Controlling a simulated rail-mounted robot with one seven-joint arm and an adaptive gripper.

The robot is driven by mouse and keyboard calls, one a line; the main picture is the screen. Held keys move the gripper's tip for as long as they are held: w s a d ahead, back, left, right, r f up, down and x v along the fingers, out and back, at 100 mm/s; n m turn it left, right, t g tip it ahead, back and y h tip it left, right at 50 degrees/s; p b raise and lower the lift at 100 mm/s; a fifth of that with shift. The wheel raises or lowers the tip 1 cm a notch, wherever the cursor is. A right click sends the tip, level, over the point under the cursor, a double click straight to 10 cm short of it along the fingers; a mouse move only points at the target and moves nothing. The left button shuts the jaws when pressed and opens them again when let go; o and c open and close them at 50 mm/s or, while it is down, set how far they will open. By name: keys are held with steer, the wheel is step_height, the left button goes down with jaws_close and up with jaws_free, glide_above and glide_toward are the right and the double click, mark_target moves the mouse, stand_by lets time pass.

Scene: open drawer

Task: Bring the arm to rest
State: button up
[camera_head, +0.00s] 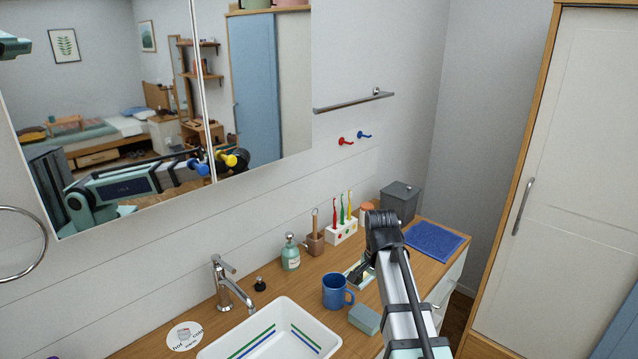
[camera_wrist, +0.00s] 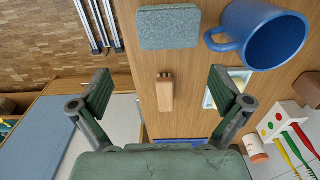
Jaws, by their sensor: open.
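My gripper (camera_wrist: 163,88) is open in the wrist view, with its two dark green fingers spread wide apart. A small pale wooden piece with dark prongs (camera_wrist: 165,94) shows between the fingers and apart from both. I cannot tell how far below the fingers it lies. In the head view my arm reaches in from the lower right, and my gripper (camera_head: 362,272) hangs over the wooden counter (camera_head: 300,278), partly hidden by my wrist.
A blue mug (camera_head: 335,291) and a grey-green sponge (camera_head: 364,319) stand close to my gripper. Behind are a toothbrush holder (camera_head: 341,232), a soap bottle (camera_head: 290,252) and a grey bin (camera_head: 399,200). The sink (camera_head: 270,335) is left; a blue cloth (camera_head: 434,241) lies right.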

steer(key=s+d+f+m+t+h+b, duration=0.1)
steer(key=d+f+b, duration=0.1)
steer(key=d+f, duration=0.85)
steer(key=s+d+f+h+b, duration=0.1)
steer(key=d+f+h+b, duration=0.1)
steer(key=d+f, duration=0.9)
steer(key=s+a+f+n+g+y+p, duration=0.25)
steer(key=s+a+f+n, duration=0.25)
steer(key=s+a+f, duration=0.9)
steer(key=s+a+f+n+g, duration=0.1)
steer(key=s+a+f, duration=0.2)
steer(key=s, duration=0.6)
steer(key=s+a+f+n+g+p, duration=0.1)
steer(key=s+a+f+n+g, duration=0.1)
steer(key=s, duration=0.7)
steer(key=s+a+f+n+g+p, duration=0.1)
steer(key=s+a+f, duration=0.3)
steer(key=s, duration=0.5)
steer(key=shift+f+n+g+y, duration=0.3)
steer(key=shift+n+g+y, duration=0.05)
steer(key=shift+n+g, duration=0.35)
steer(key=shift+s, duration=0.1)
